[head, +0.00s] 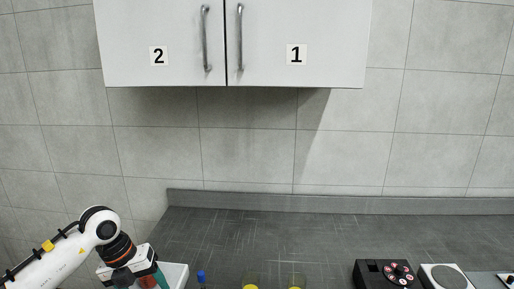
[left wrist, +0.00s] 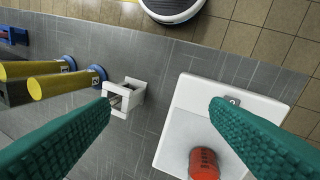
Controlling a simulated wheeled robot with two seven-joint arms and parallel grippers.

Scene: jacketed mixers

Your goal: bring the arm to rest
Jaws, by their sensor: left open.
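My left arm comes in from the lower left of the head view. Its gripper (head: 152,277) is over the white tray (head: 178,271) at the counter's left end. In the left wrist view, my left gripper (left wrist: 160,106) has its two teal ridged fingers spread wide, with nothing between the tips. A red cylinder (left wrist: 204,163) is in the white tray (left wrist: 185,108), near the right finger and apart from it as far as I can tell. My right gripper is not in view.
A small white holder (left wrist: 133,98) and two yellow cylinders with blue ends (left wrist: 52,86) are beside the left finger. A black control box (head: 372,272) and a round-plated device (head: 447,276) stand at right. Cabinets 2 (head: 160,30) and 1 (head: 300,30) hang above. The counter's back is clear.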

